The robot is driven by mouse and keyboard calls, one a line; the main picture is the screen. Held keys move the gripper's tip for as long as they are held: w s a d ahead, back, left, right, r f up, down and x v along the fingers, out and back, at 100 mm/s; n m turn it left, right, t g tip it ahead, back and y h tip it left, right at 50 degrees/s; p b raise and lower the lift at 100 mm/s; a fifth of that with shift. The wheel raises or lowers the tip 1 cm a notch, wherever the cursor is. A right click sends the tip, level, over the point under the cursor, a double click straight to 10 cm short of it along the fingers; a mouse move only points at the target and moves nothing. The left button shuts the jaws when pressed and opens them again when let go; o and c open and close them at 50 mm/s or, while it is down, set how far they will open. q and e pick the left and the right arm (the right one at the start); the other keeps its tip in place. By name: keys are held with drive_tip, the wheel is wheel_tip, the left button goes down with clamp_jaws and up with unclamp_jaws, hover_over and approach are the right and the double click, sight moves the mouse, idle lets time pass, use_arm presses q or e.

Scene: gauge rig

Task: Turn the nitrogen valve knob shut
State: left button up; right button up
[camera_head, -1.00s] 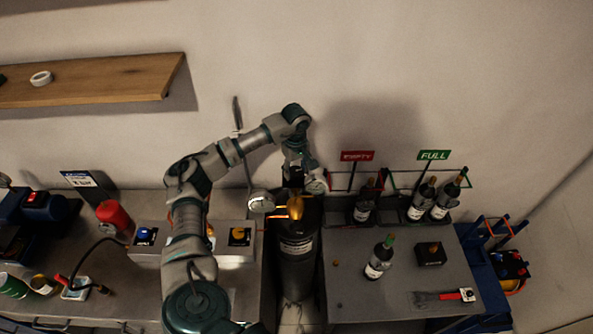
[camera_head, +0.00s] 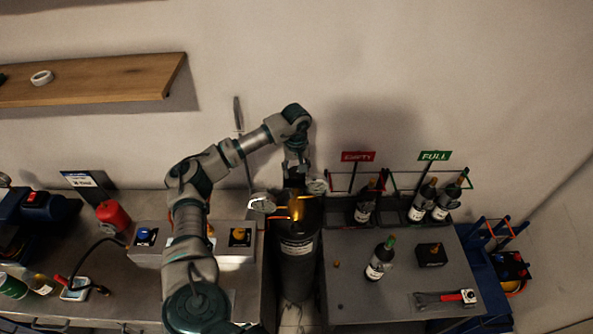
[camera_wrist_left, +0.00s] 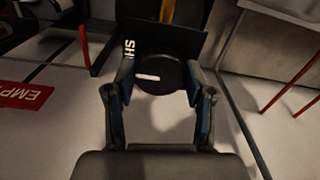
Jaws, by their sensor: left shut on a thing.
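The black nitrogen cylinder (camera_head: 297,265) stands between the two benches, with a brass valve body (camera_head: 303,208) on top. Round gauges flank the valve at left (camera_head: 262,203) and right (camera_head: 316,187). My left gripper (camera_head: 294,182) reaches down behind the brass body; its fingers are hard to make out there. In the left wrist view the round black valve knob (camera_wrist_left: 160,73) with a white pointer bar sits between the two fingers, and my left gripper (camera_wrist_left: 160,92) is shut on it. A dark plate with partly hidden white letters lies behind the knob. My right gripper is out of view.
The right bench holds several bottles, including one with a green top (camera_head: 379,259), a black box (camera_head: 431,254) and a red-handled tool (camera_head: 445,298). Red EMPTY (camera_head: 357,156) and green FULL (camera_head: 434,156) signs stand behind. Button boxes (camera_head: 236,243) sit left of the cylinder.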

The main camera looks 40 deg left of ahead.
sight(296, 169)
use_arm(q)
drive_tip(key=shift+w+a+r, duration=0.1)
drive_tip(key=shift+w+r, duration=0.05)
drive_tip(key=o, duration=1.1)
drive_tip(key=shift+o, duration=0.3)
drive_tip(key=shift+w+a+f, duration=0.15)
drive_tip(key=shift+a+f, duration=0.05)
drive_tip(key=shift+f, duration=0.05)
drive_tip(key=shift+r, duration=0.4)
wheel_tip(296, 169, up, 11)
drive_tip(key=shift+a, duration=0.15)
